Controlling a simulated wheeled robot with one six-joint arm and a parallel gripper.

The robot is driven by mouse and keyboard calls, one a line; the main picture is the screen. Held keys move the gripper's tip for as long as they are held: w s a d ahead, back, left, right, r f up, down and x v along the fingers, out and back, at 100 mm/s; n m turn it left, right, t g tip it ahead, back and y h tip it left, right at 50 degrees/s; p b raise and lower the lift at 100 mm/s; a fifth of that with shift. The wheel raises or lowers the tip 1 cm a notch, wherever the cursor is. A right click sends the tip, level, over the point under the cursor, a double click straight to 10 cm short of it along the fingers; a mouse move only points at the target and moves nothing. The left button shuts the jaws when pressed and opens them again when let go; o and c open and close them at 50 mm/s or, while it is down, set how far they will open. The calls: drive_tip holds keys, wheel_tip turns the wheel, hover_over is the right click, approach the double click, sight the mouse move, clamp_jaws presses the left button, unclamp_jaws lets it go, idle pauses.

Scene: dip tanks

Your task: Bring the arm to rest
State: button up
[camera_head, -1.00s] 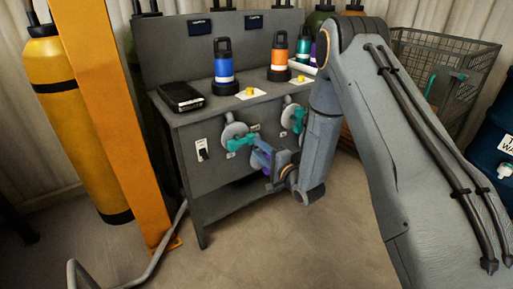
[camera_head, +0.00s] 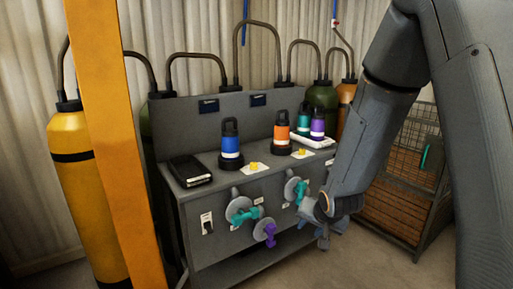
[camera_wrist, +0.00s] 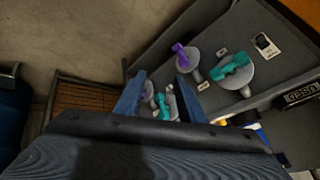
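My gripper (camera_head: 322,238) is in front of the right part of the grey bench's front panel (camera_head: 222,208), pointing down, with my arm reaching in from the upper right. In the wrist view my gripper (camera_wrist: 160,80) has its two blue fingers apart, with nothing between the tips. Past the fingers are a purple handle (camera_wrist: 181,55) and a teal handle (camera_wrist: 231,68) on grey discs. Another teal handle (camera_wrist: 165,105) shows between the fingers, farther off. In the head view the purple handle (camera_head: 269,234) sits below the two teal-handled discs.
A blue-banded canister (camera_head: 230,145) and an orange-banded one (camera_head: 281,133) stand on the bench. A yellow cylinder (camera_head: 75,185) and orange post (camera_head: 112,150) are left; a wire crate (camera_head: 405,190) is right. Floor is open in front.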

drive_tip(key=s+d+r+n+g+p, duration=0.1)
drive_tip(key=s+r+n+g+p, duration=0.1)
drive_tip(key=s, duration=1.1)
drive_tip(key=s+d+r+n+g+p, duration=0.1)
drive_tip(key=s+r+g, duration=0.4)
drive_tip(key=s, duration=0.8)
wheel_tip(320, 180, up, 2)
drive_tip(key=shift+s+d+r+n+h+p, duration=0.2)
drive_tip(key=shift+d+n+h+p, duration=0.2)
drive_tip(key=shift+n, duration=0.5)
drive_tip(key=shift+c, duration=0.6)
